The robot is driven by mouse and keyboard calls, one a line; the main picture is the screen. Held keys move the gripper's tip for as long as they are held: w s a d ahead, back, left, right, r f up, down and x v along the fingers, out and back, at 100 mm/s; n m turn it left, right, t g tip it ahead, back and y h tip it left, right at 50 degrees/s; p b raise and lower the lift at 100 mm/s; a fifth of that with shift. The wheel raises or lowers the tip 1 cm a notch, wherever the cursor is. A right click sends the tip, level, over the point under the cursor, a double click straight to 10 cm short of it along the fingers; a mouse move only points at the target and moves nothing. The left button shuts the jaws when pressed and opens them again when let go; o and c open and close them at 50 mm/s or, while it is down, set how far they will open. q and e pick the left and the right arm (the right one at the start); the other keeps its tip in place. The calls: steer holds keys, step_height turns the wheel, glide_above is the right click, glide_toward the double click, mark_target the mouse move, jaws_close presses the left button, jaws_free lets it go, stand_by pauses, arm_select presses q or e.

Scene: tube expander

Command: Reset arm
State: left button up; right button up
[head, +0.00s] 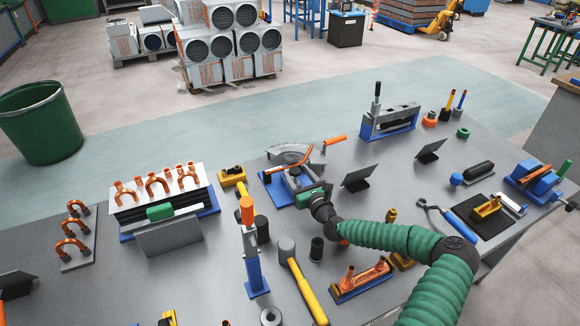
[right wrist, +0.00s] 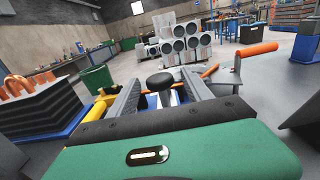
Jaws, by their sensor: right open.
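My right arm, sheathed in green, comes in from the lower right of the head view. Its gripper (head: 297,184) is at a bench tool (head: 290,160) with a blue base, grey curved plate and orange handles. In the right wrist view the jaws (right wrist: 167,92) stand apart, with the tool's black round knob (right wrist: 160,81) showing between and beyond them. No held object shows between them. I cannot tell whether the fingers touch the tool. My left arm and gripper are not in view.
A rack of copper U-bends (head: 150,198) stands left. A black tilted plate (head: 358,176) is close on the right.

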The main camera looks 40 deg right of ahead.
steer(key=shift+v, duration=0.95)
steer(key=shift+r, duration=0.1)
